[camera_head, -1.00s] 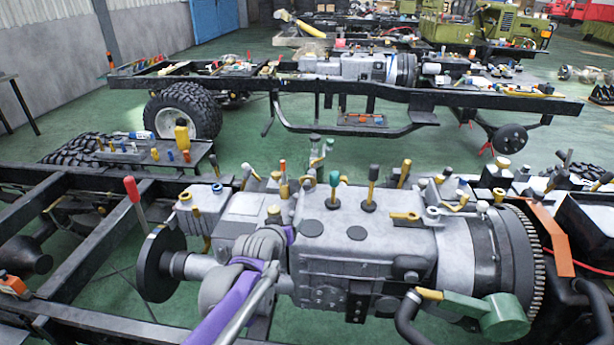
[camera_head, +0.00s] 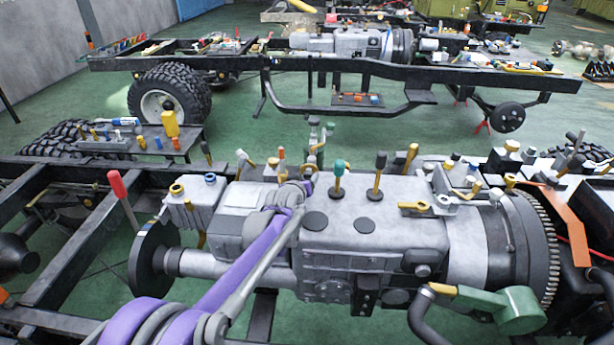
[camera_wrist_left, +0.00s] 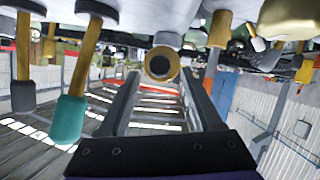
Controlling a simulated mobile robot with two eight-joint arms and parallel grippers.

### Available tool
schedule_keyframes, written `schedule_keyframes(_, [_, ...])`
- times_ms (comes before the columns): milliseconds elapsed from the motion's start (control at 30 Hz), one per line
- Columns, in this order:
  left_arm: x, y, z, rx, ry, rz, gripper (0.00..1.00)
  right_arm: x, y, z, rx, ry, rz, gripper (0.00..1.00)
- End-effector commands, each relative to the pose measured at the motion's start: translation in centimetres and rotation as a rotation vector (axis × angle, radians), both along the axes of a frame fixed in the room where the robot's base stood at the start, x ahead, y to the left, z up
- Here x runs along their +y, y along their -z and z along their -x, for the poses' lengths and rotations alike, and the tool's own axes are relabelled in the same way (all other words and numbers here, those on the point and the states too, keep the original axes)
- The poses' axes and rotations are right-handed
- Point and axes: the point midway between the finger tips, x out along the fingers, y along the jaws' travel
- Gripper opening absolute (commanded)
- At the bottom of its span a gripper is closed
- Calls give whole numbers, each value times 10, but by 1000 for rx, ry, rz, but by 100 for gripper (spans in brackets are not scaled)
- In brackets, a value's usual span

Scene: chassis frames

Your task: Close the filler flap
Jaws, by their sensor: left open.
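My left gripper (camera_head: 303,182) is at the top of the grey gearbox (camera_head: 385,225), left of a teal-knobbed lever (camera_head: 339,168); its fingertips are hard to make out in the head view. In the left wrist view, which looks upside down, the two dark fingers of the left gripper (camera_wrist_left: 162,100) are spread apart. A brass ring with a dark opening (camera_wrist_left: 162,65) shows between them, with no visible contact. The teal knob (camera_wrist_left: 69,121) hangs beside the fingers. I cannot tell which part is the filler flap. My right gripper is not in view.
A black-knobbed lever (camera_head: 380,161) and several brass fittings stand on the gearbox. A red-handled lever (camera_head: 117,184) rises at the left. Another chassis (camera_head: 330,70) stands behind, across green floor.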

Motion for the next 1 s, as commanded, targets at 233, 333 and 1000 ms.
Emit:
schedule_keyframes(233, [-4, 9, -23, 0, 0, 0, 66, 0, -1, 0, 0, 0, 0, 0])
schedule_keyframes(333, [-4, 10, -25, 0, 0, 0, 66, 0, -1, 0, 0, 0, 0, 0])
schedule_keyframes(1000, [-4, 10, -26, 0, 0, 0, 0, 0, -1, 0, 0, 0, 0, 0])
